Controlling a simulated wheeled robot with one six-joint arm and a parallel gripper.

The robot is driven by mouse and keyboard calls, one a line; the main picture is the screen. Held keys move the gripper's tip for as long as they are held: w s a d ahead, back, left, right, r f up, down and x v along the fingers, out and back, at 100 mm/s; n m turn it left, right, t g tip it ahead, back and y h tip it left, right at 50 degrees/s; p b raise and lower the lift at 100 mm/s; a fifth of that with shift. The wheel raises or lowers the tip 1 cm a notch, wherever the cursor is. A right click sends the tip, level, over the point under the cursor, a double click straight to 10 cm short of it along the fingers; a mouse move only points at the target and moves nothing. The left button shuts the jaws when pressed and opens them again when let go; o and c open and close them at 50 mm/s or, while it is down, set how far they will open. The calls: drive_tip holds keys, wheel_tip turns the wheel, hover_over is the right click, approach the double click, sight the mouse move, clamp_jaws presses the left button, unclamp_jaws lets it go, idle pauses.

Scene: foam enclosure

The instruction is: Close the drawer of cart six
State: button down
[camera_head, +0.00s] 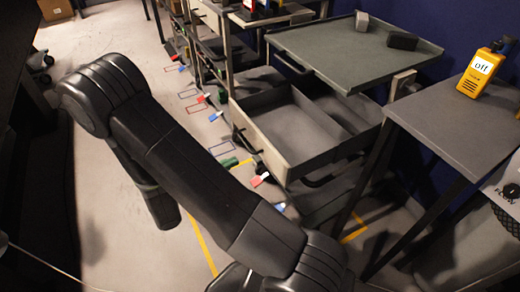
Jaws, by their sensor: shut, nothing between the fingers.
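A wide grey drawer (262,143) is pulled out below that top, toward the left and front. A divider splits its inside, and both visible compartments look empty. No number is readable on this cart, so I cannot tell if it is cart six. My black arm crosses the left and middle of the view, apart from the drawer in the picture. My gripper is not visible; the lower end of the arm's far link hangs over the floor left of the drawer.
More carts line the back. Coloured tags and taped outlines mark the floor. The pale floor (110,40) at the upper left is mostly clear, with a cardboard box (55,9) behind.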

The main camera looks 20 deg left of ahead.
sight(268, 147)
drive_tip(key=b+x, duration=0.2)
drive_tip(key=x, duration=0.8)
drive_tip(key=shift+w+d, duration=0.1)
drive_tip(key=shift+d, duration=0.1)
